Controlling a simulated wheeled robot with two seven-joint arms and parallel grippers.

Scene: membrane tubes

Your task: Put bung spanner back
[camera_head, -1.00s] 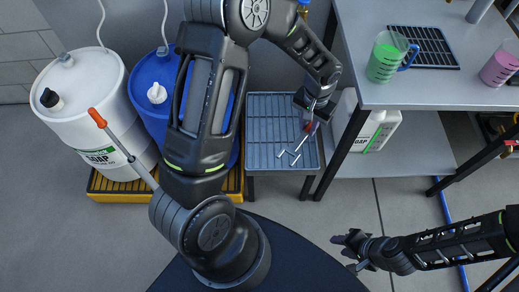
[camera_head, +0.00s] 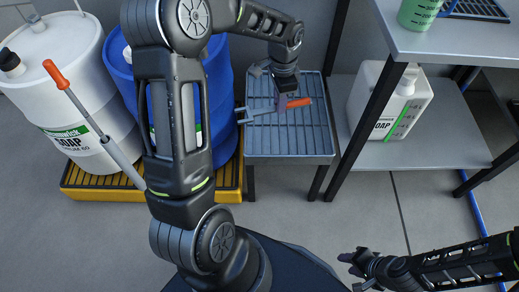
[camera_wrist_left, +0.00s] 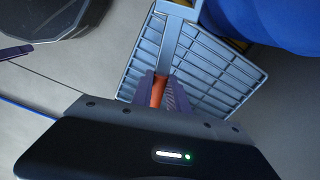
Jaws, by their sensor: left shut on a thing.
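The bung spanner (camera_head: 265,112) has an orange handle and a grey metal shaft with a pronged head. My left gripper (camera_head: 285,100) is shut on it near the handle. In the head view the spanner lies across the picture, head to the left and orange end to the right, over the grey slatted rack (camera_head: 305,140). In the left wrist view the spanner's grey shaft (camera_wrist_left: 171,45) points away from the fingers (camera_wrist_left: 162,92) above the rack (camera_wrist_left: 215,75). I cannot tell its exact height. My right gripper (camera_head: 357,270) is open and empty over the floor.
A white soap drum (camera_head: 60,95) and a blue drum (camera_head: 121,75) stand on a yellow pallet (camera_head: 110,190) at left. An orange-handled rod (camera_head: 100,130) leans before the white drum. A shelf table (camera_head: 455,42) with a white jug (camera_head: 390,105) stands right of the rack.

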